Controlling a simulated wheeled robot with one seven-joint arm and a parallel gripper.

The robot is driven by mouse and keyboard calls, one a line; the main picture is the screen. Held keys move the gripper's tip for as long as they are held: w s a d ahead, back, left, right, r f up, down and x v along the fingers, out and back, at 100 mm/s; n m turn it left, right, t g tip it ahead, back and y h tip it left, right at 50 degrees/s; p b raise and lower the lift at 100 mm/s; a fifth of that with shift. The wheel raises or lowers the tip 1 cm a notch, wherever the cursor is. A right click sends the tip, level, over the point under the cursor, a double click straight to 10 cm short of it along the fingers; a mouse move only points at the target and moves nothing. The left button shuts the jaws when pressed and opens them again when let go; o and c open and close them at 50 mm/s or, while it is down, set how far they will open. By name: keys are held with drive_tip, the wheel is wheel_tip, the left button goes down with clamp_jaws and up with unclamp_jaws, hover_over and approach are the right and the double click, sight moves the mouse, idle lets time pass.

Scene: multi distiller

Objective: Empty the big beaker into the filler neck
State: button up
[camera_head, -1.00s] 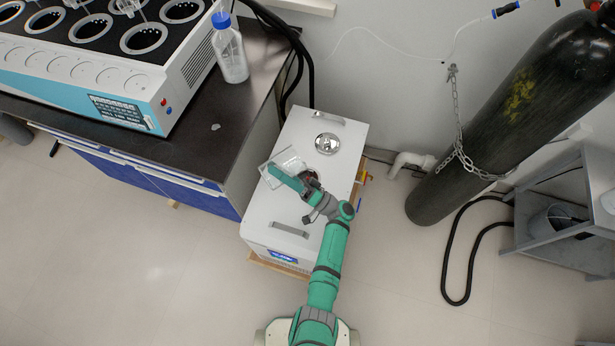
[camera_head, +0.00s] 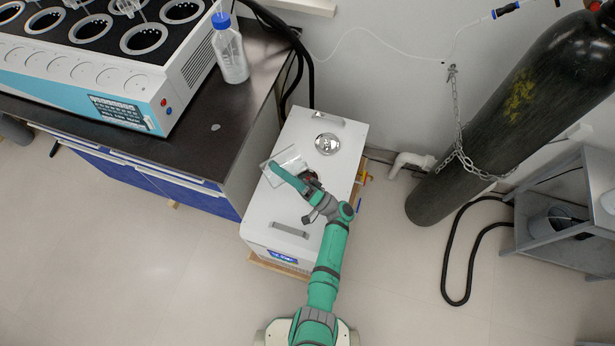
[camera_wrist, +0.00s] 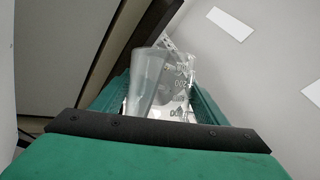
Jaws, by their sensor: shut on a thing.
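The big beaker (camera_head: 290,157) is clear glass and lies strongly tilted over the top of a white box-shaped unit (camera_head: 262,220). My gripper (camera_head: 282,171) is shut on it. In the wrist view the beaker (camera_wrist: 160,82), with printed graduation marks, sits between the two green fingers of my gripper (camera_wrist: 160,100). A round metal fitting (camera_head: 327,144) on the unit's top, apparently the filler neck, lies to the right of the beaker and a little farther back. The beaker looks apart from it. I cannot tell whether liquid is left in the beaker.
A dark bench (camera_head: 200,150) stands left of the unit, with a blue-capped bottle (camera_head: 231,58) and a large white machine (camera_head: 100,75). Two grey handles are on the unit's top. A chained black gas cylinder (camera_head: 490,120) leans at the right. The front floor is clear.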

drive_tip(key=shift+w+d+r+m+t+b, duration=0.15)
drive_tip(key=shift+r+m+t, duration=0.25)
drive_tip(key=shift+m, duration=0.25)
drive_tip(key=shift+w+d+r+m+t+b, duration=0.15)
drive_tip(key=shift+r+m+t, duration=0.1)
drive_tip(key=shift+m+t, duration=0.35)
idle(0.8)
